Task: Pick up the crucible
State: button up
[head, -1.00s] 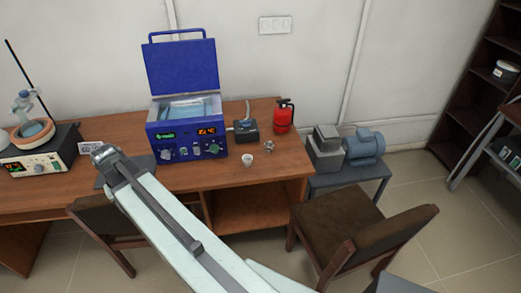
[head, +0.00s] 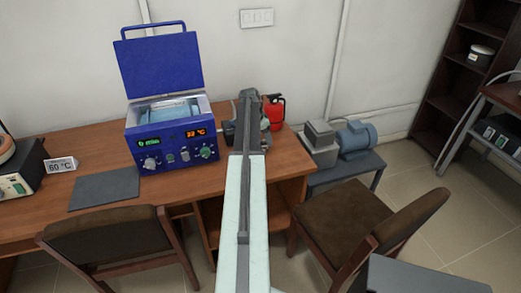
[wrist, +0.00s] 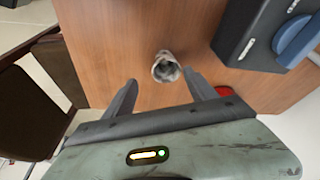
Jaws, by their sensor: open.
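The crucible (wrist: 166,66) is a small whitish-grey cup on the brown wooden table in the wrist view. I see into its dark, open mouth. My gripper (wrist: 161,80) is open and empty, its two dark fingers spread apart. The crucible lies at the tips, about midway between them sideways and slightly beyond them, with gaps on both sides. In the head view my arm hides the crucible; the fingers cannot be made out there.
A blue furnace (head: 172,140) with raised lid stands on the table (head: 115,153). A dark device with a blue part (wrist: 262,35) is right of the crucible in the wrist view. A red extinguisher (head: 277,107) stands behind my arm. Chairs (head: 110,232) stand in front.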

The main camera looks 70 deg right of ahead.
aim_at(264, 144)
jog(key=shift+w+d+f+b, duration=0.1)
jog(key=shift+f+b, duration=0.1)
jog(key=shift+f, duration=0.3)
jog(key=shift+w+d+f+b, duration=0.1)
jog(key=shift+f+b, duration=0.1)
jog(key=shift+f, duration=0.25)
jog(key=b+x, duration=0.4)
jog(key=x, duration=0.1)
jog(key=shift+w+d+b, duration=0.2)
jog(key=shift+w+b, duration=0.1)
jog(key=shift+b, duration=0.05)
jog(key=shift+r, duration=0.25)
jog(key=shift+c, duration=0.6)
jog(key=c, duration=1.2)
notch_tip(264, 144, up, 10)
jog(key=p, duration=1)
jog(key=shift+a+r+p, duration=0.1)
jog(key=shift+r+p, duration=0.1)
jog(key=shift+p, duration=0.15)
jog(key=shift+c, duration=0.2)
